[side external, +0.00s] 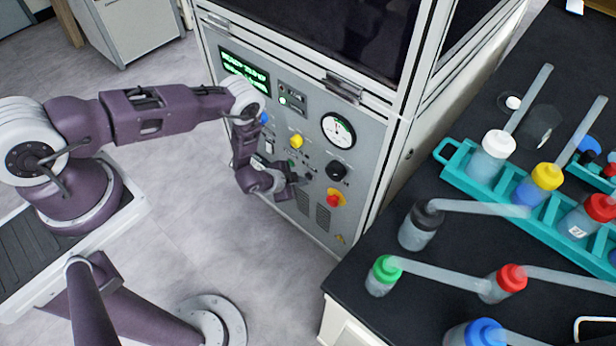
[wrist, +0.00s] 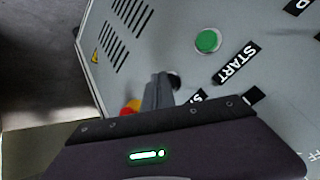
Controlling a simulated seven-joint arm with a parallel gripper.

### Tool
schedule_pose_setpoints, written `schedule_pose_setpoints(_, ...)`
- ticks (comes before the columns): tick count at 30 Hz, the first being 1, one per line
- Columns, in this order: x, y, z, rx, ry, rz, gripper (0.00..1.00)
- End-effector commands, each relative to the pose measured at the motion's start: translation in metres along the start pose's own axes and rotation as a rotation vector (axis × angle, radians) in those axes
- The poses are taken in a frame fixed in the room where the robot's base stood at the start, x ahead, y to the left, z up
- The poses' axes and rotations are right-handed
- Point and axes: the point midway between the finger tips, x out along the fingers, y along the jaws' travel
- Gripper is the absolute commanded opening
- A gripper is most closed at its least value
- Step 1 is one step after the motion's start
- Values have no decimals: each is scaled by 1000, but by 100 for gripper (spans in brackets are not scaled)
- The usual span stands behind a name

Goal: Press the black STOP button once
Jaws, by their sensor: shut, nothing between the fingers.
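The freeze dryer's control panel (side external: 320,105) faces my gripper (side external: 296,181). In the wrist view my gripper (wrist: 160,78) is shut and empty, its fingertips in front of the panel at the black button (wrist: 175,80). The fingers hide part of that button, and I cannot tell whether they touch it. A label (wrist: 198,95) beside it is mostly covered by my gripper body. The green button (wrist: 208,41) with its START label (wrist: 236,62) lies up and right of the fingertips. In the side view my gripper hides the black button.
A red-and-yellow emergency knob (side external: 335,198) is close to my gripper. A black knob (side external: 337,170), a gauge (side external: 338,131), a yellow knob (side external: 296,140) and a lit display (side external: 245,70) are also on the panel. A dark bench (side external: 390,285) with several bottles stands right.

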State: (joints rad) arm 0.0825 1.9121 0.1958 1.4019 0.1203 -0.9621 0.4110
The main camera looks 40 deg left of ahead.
Motion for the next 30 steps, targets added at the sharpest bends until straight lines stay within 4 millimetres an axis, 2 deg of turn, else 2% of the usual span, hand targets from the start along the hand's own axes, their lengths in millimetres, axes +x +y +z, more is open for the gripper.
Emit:
schedule_pose_setpoints(6,-8,6,6,1,0,1,0)
schedule_pose_setpoints(15,-10,7,7,1,-1,1,0)
schedule_pose_setpoints(30,-42,31,31,0,-2,2,0)
